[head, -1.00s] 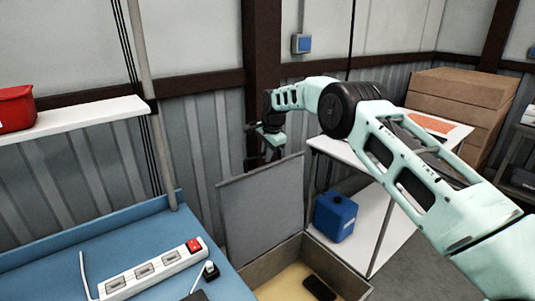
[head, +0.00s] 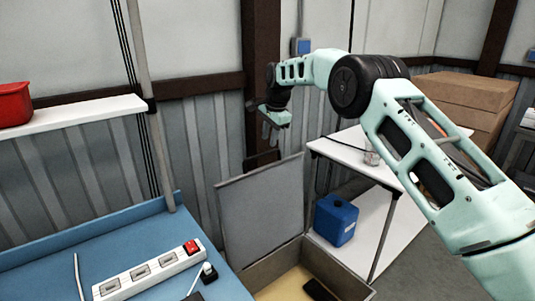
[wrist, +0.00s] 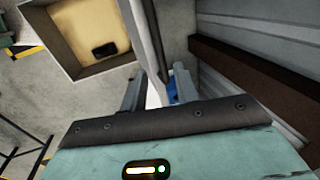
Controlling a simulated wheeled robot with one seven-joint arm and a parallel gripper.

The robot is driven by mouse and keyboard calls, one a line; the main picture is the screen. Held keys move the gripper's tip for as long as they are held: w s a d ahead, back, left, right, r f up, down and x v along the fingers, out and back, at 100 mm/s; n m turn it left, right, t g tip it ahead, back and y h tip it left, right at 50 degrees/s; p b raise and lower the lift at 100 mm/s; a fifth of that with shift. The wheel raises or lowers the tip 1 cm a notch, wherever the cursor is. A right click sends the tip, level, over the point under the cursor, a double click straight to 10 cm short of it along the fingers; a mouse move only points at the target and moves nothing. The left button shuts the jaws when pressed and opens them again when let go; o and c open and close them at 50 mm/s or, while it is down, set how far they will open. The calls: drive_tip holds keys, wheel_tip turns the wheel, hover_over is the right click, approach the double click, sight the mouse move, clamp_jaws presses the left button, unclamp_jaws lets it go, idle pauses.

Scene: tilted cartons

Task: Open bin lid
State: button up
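The bin (head: 335,271) is an open box with a pale yellow inside, low in the head view. Its grey lid (head: 262,212) stands raised, nearly upright, with a dark handle (head: 262,160) at its top edge. My gripper (head: 270,133) is just above the handle and looks apart from it. In the wrist view my gripper (wrist: 158,88) has its two fingers spread, with nothing clearly held between them. The open bin (wrist: 62,62) and the lid (wrist: 147,40), seen nearly edge-on, also show there.
A dark flat object (head: 320,290) lies in the bin. A blue workbench (head: 120,240) with a power strip (head: 150,268) stands at left. A white shelf unit (head: 385,215) holding a blue canister (head: 336,220) stands at right. The corrugated wall is close behind the lid.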

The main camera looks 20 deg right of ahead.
drive_tip(key=b+v, duration=0.1)
drive_tip(key=v, duration=0.8)
drive_tip(key=shift+r, duration=0.25)
drive_tip(key=shift+s, duration=0.1)
drive_tip(key=s+a+f+n+g+y+b, duration=0.1)
drive_tip(key=s+a+f+n, duration=0.1)
drive_tip(key=s+a+n, duration=0.65)
drive_tip(key=s+a+f+n+g, duration=0.1)
drive_tip(key=s+a+n, duration=0.2)
drive_tip(key=s+a, duration=0.95)
drive_tip(key=s+d+f+n, duration=0.2)
drive_tip(key=s+f+n, duration=0.1)
drive_tip(key=s, duration=0.7)
drive_tip(key=s+d+f+n+h, duration=0.1)
drive_tip(key=s+d+f+n, duration=0.2)
drive_tip(key=s, duration=0.8)
drive_tip(key=s+d+f+n+b, duration=0.1)
drive_tip(key=s+d+f+n, duration=0.2)
drive_tip(key=s, duration=0.8)
drive_tip(key=shift+s+f+n+g, duration=0.3)
drive_tip(key=shift+f+n, duration=0.2)
drive_tip(key=shift+n, duration=0.15)
